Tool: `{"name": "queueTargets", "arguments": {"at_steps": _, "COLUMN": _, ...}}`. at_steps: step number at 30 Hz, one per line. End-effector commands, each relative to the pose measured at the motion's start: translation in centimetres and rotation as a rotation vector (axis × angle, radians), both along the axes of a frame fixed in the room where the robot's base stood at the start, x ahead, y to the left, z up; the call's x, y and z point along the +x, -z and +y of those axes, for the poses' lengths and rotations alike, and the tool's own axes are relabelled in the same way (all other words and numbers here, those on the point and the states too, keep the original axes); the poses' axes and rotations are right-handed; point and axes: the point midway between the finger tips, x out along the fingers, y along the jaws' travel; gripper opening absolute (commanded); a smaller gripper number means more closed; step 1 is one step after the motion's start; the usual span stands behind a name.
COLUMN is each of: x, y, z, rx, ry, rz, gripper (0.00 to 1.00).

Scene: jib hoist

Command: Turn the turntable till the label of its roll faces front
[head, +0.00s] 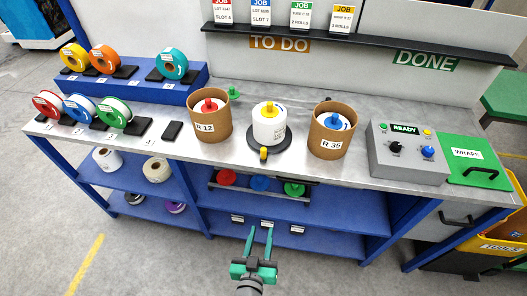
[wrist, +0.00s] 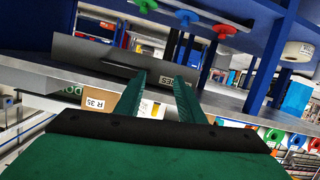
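The turntable (head: 284,148) is a dark round disc in the middle of the bench in the head view. A yellow knob (head: 263,154) sits at its front edge. A white roll (head: 265,130) with a yellow top piece stands upright on it. Small print, seemingly its label (head: 281,133), shows on the roll's right front side and is too small to read. My gripper (head: 259,230) is in front of the bench, below the turntable and apart from it. Its two green fingers are spread and empty, as the wrist view (wrist: 160,88) also shows.
Cardboard tubes R 12 (head: 208,122) and R 35 (head: 329,140) stand close on either side of the turntable. A grey control box (head: 407,160) is at right. Tape rolls (head: 112,113) stand at left. A shelf (head: 320,207) lies below the bench top.

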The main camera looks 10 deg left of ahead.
Motion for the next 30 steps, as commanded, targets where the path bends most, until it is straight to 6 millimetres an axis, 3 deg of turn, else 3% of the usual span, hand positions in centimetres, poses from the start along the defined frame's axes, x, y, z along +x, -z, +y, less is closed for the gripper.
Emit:
{"name": "queueTargets", "arguments": {"at_steps": 1, "x": 1.8, "y": -0.9, "z": 0.8, "rx": 0.0, "ry": 0.014, "rz": -0.022, "gripper": 0.35}}
{"name": "queueTargets", "arguments": {"at_steps": 6, "x": 6.8, "y": -3.9, "z": 2.7, "rx": 0.006, "ry": 0.096, "rz": -0.091, "gripper": 0.35}}
{"name": "queueTargets", "arguments": {"at_steps": 12, "x": 11.3, "y": -9.0, "z": 5.0, "rx": 0.044, "ry": 0.204, "rz": -0.197, "gripper": 0.35}}
{"name": "queueTargets", "arguments": {"at_steps": 19, "x": 13.2, "y": -12.8, "z": 6.4, "rx": 0.086, "ry": 0.28, "rz": -0.276, "gripper": 0.35}}
{"name": "queueTargets", "arguments": {"at_steps": 25, "x": 14.3, "y": -13.3, "z": 6.3, "rx": 0.091, "ry": 0.292, "rz": -0.286, "gripper": 0.35}}
{"name": "queueTargets", "arguments": {"at_steps": 30, "x": 16.7, "y": -13.3, "z": 5.5, "rx": 0.091, "ry": 0.293, "rz": -0.286, "gripper": 0.35}}
